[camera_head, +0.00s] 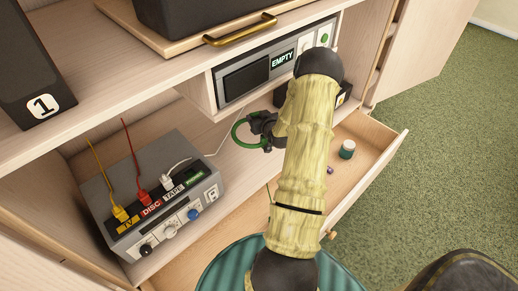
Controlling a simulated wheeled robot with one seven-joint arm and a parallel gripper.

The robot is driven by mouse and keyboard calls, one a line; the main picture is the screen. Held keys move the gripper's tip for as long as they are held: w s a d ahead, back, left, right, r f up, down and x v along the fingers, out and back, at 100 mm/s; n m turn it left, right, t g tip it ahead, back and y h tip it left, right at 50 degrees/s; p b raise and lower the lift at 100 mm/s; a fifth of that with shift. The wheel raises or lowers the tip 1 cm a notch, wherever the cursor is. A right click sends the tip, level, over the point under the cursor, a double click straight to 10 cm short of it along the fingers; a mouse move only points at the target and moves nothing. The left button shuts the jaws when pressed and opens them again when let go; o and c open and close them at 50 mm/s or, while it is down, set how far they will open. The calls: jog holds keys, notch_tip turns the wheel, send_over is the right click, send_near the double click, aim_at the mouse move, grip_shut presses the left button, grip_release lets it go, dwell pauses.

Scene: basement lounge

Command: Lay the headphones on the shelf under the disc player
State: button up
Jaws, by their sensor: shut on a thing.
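The disc player (247,80) is grey with a dark front panel and a lit "EMPTY" display; it sits in a raised bay of the cabinet. The pale wood shelf (236,168) under it shows a bare stretch beside the grey unit. My gripper (261,128) is shut on the headphones (237,134), of which a curved green band shows to the left of the fingers. They are in front of the opening below the player. The rest of the headphones is hidden by my gripper and arm. Whether they touch the shelf I cannot tell.
A grey unit (188,215) with yellow, red and white plugs fills the shelf's left part. A black box (344,94) stands behind my arm. An open drawer (376,178) holds a green jar (347,149). A teal ribbed round object (222,272) is below.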

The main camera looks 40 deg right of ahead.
notch_tip(320, 180, down, 6)
jog(key=shift+b, duration=0.3)
jog(key=shift+f, duration=0.1)
jog(key=shift+f, duration=1.9)
jog(key=shift+f+b, duration=0.2)
jog(key=shift+b, duration=0.2)
jog(key=o, duration=1.1)
jog(key=shift+r, duration=0.1)
